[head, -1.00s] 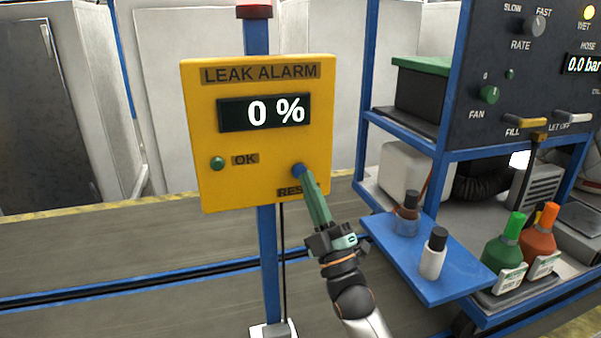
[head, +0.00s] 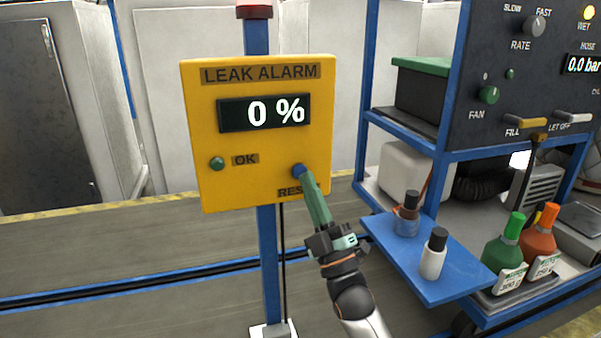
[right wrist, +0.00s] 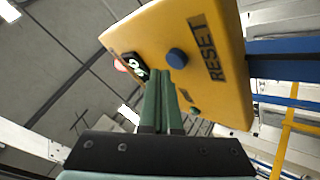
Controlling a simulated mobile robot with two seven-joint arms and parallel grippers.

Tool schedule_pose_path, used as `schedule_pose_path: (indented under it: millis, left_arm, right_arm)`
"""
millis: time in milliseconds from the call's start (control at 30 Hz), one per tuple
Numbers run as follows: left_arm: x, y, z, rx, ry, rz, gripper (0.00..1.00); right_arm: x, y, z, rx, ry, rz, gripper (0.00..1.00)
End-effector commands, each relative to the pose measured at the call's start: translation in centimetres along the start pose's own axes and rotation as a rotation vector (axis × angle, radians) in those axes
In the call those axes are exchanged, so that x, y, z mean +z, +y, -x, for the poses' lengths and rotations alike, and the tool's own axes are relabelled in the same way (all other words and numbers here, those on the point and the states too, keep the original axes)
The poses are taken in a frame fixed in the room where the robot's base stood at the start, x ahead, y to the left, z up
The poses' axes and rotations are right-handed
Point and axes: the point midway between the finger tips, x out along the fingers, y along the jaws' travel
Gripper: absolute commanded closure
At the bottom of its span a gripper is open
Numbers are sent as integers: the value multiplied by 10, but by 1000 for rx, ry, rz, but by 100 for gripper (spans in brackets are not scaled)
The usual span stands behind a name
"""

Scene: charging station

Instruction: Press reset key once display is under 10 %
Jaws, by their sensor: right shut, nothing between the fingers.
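The yellow leak alarm box (head: 215,185) is mounted on a blue post, and its display (head: 264,113) reads 0 %. The blue reset key (head: 298,170) is at the box's lower right, above a RESET label partly hidden by my gripper. In the right wrist view the round blue reset key (right wrist: 176,57) shows beside the RESET label. My right gripper (head: 308,182) is shut and empty, its fingertips at the reset key in the head view. In the right wrist view the fingertips (right wrist: 162,75) appear just beside the key; I cannot tell if they touch it. My left gripper is out of view.
A green button (head: 217,163) marked OK is at the box's lower left. To the right, a blue shelf (head: 440,283) holds small bottles, beside a green bottle (head: 505,245) and an orange bottle (head: 539,243). A dark control panel (head: 500,90) stands above them.

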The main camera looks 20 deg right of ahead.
Motion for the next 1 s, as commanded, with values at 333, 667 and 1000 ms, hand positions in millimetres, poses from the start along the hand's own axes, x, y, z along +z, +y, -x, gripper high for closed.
schedule_pose_path:
  millis: [333, 667, 1000]
  left_arm:
    - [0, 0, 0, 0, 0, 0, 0]
    - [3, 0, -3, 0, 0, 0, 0]
    - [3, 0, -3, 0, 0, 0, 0]
  right_arm:
    - [0, 0, 0, 0, 0, 0, 100]
    - [4, -4, -4, 1, 0, 1, 100]
    - [4, -4, -6, 0, 0, 0, 100]
